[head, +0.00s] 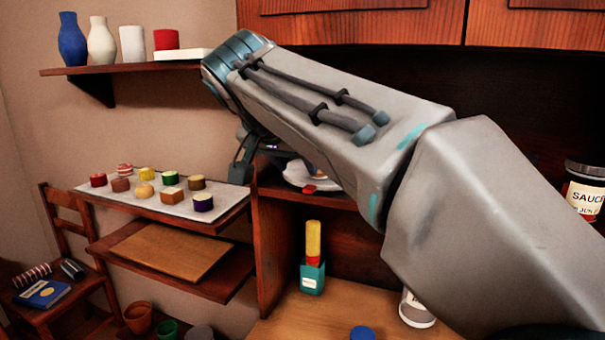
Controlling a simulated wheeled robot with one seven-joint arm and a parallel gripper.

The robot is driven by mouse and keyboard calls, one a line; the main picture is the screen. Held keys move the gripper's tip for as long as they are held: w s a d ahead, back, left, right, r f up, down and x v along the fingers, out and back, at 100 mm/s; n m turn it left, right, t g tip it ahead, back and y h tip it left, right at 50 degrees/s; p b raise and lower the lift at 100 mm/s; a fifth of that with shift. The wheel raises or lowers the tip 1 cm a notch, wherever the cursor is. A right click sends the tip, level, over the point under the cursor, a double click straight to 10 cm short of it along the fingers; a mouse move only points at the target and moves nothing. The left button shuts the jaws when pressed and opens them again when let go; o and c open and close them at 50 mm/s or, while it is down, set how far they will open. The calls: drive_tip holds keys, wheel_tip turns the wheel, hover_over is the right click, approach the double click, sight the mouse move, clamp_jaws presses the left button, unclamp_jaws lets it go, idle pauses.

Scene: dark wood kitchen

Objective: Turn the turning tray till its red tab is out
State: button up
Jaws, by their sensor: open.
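The turning tray (298,174) is a pale round disc on the dark wood shelf at the centre, and my arm covers much of it. Its red tab (309,189) shows at the front edge of the tray, facing the room. Something dark stands on the tray, mostly hidden by my arm. My gripper (241,170) hangs down just left of the tray, near the shelf's left upright. It is open and seems empty. I cannot tell whether a finger touches the tray.
A white board (165,205) with several small coloured pieces lies left of my gripper. Below the tray, a teal box (312,280) with a yellow and red top stands on the counter (290,325). A labelled jar (584,190) stands at the right. A wall shelf (130,68) holds vases.

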drive_tip(key=v, duration=0.6)
drive_tip(key=shift+p, duration=0.3)
drive_tip(key=s+d+f+n+g+y+p, duration=0.1)
drive_tip(key=s+d+f, duration=0.3)
drive_tip(key=f, duration=0.5)
drive_tip(key=s+d+f+n+g+y+p, duration=0.1)
drive_tip(key=s+d+f, duration=0.4)
drive_tip(key=f, duration=0.5)
drive_tip(key=s+d+f+n+g+y+p, duration=0.1)
drive_tip(key=s+d+f, duration=0.4)
drive_tip(key=f, duration=0.5)
drive_tip(key=shift+s+d+f+n+g+y+p, duration=0.2)
drive_tip(key=shift+s+n+g+y+p, duration=0.3)
drive_tip(key=shift+n+g+p, duration=0.55)
drive_tip(key=shift+s, duration=0.1)
